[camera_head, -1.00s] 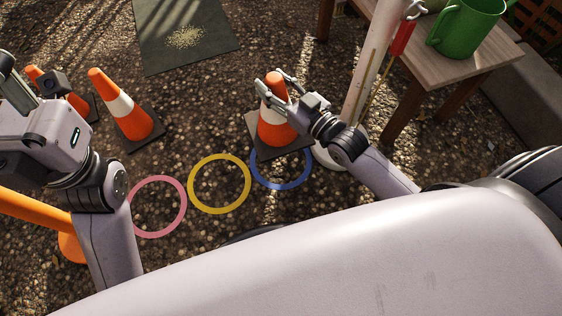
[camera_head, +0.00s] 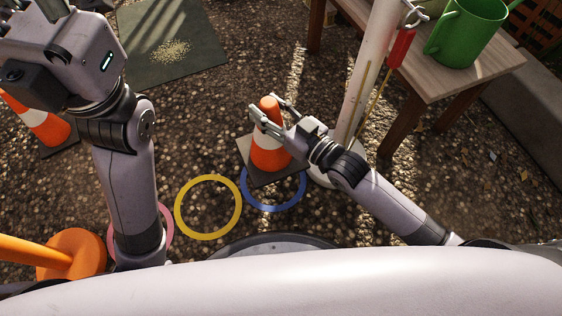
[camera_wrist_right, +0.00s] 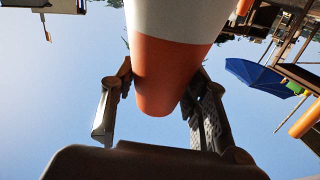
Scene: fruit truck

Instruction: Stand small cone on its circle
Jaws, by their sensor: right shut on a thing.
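An orange cone (camera_head: 266,157) with a white band and dark square base stands roughly upright at the blue circle (camera_head: 279,209). Its base covers the far part of the blue ring. I cannot tell whether the base touches the ground. My right gripper (camera_head: 268,113) is shut on the cone near its top. In the right wrist view the cone's orange end (camera_wrist_right: 160,85) sits between the fingers (camera_wrist_right: 155,100). My left gripper (camera_head: 45,15) is at the upper left, its fingertips mostly cut off by the frame edge.
A yellow circle (camera_head: 208,234) lies left of the blue one; a pink circle (camera_head: 167,235) is partly behind my left arm. Another cone (camera_head: 40,122) stands at the left. A white pole (camera_head: 372,70) and a table (camera_head: 455,80) with a green can (camera_head: 466,35) are close on the right.

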